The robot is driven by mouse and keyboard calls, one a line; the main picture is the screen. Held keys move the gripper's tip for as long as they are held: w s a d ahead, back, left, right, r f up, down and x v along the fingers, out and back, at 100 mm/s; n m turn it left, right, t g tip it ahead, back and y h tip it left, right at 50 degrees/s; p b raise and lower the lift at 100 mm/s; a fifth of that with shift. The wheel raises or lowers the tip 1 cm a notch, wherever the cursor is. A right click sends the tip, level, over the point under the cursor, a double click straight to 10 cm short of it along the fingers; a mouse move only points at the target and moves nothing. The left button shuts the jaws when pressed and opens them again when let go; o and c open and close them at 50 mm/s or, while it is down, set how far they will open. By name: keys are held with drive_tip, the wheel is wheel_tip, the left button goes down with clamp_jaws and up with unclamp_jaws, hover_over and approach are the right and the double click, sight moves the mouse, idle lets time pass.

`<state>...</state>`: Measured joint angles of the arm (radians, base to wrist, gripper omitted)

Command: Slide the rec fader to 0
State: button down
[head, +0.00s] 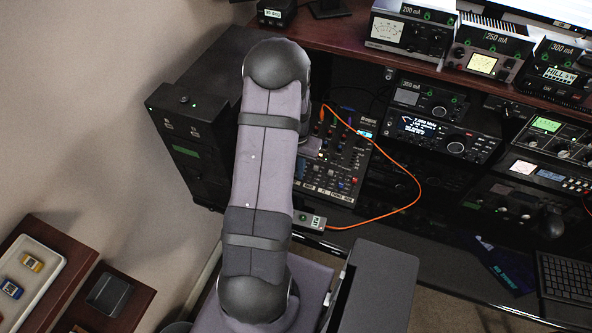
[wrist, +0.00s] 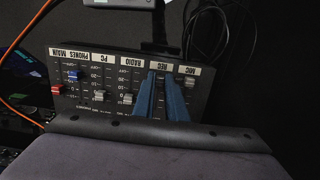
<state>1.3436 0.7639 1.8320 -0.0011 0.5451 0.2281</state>
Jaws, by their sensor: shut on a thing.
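The mixer panel (wrist: 112,88) appears upside down in the wrist view, with labelled fader strips. My gripper (wrist: 161,85) has its two blue fingers close together over the REC strip, below the REC label (wrist: 166,65). In the head view the mixer (head: 343,165) stands beyond my arm, which hides the gripper's fingertips.
The MIC fader (wrist: 190,83) and RADIO fader (wrist: 127,99) flank the fingers closely. The PC fader (wrist: 100,96), blue fader (wrist: 73,75) and red fader (wrist: 57,90) are further left. An orange cable (head: 418,180) loops right of the mixer. Black cables (wrist: 205,30) lie behind the panel.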

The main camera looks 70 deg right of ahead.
drive_tip(key=shift+d+r, duration=0.15)
drive_tip(key=shift+d, duration=0.85)
drive_tip(key=shift+d+r, duration=0.1)
drive_tip(key=shift+d, duration=0.9)
drive_tip(key=c, duration=1.8)
unclamp_jaws()
wheel_tip(320, 180, up, 7)
drive_tip(key=b, duration=0.2)
drive_tip(key=shift+r, duration=0.15)
drive_tip(key=shift+r, duration=0.1)
